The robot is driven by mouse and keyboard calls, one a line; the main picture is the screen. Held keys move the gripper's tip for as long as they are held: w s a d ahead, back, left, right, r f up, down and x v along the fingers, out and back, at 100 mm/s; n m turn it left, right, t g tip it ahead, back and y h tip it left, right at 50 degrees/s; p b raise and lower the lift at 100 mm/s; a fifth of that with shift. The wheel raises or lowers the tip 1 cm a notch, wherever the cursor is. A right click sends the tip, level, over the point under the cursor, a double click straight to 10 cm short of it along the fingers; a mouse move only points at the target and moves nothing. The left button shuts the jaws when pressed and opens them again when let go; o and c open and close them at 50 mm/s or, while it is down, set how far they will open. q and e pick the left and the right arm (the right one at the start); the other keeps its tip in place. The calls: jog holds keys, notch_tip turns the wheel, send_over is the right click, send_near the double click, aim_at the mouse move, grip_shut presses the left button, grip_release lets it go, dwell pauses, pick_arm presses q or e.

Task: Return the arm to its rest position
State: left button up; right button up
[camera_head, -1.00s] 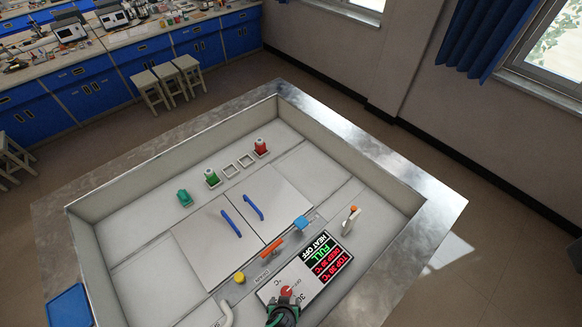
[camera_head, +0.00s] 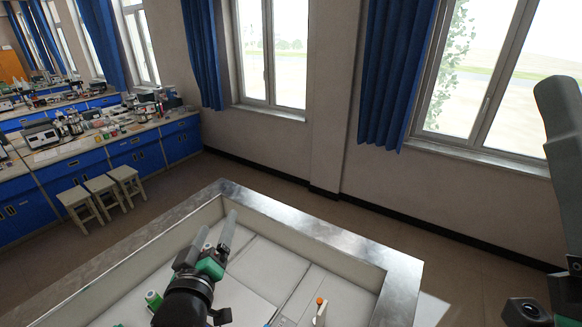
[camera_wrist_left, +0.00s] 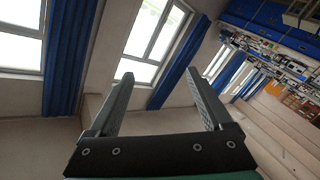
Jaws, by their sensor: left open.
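My left gripper (camera_head: 217,222) is raised over the white-floored basin in the head view, its two grey fingers apart and pointing up and away. In the left wrist view the same gripper (camera_wrist_left: 160,76) is open, with nothing between its fingers; windows, curtains and the lab show beyond them. A grey and black part of my own body stands at the right edge of the head view. No right gripper fingers show.
The basin has a wide metal rim (camera_head: 310,237). A green-marked bottle (camera_head: 153,299) stands inside it, left of my arm. A white lever with an orange tip (camera_head: 320,308) is at the bottom. Stools (camera_head: 102,196) and blue benches (camera_head: 140,155) stand beyond, apart from the basin.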

pick_arm(q)
jog(key=s+a+r+t, duration=0.2)
jog(key=s+r, duration=0.1)
jog(key=r, duration=0.5)
jog(key=s+a+r+t, duration=0.1)
jog(key=s+r+t, duration=0.1)
jog(key=r, duration=0.5)
jog(key=s+r+m+t+h, duration=0.2)
jog(key=s+r+m+t, duration=0.4)
jog(key=s+r, duration=0.9)
jog(key=shift+s+r+m, duration=0.15)
jog(key=shift+s+m, duration=0.55)
jog(key=shift+s, duration=0.1)
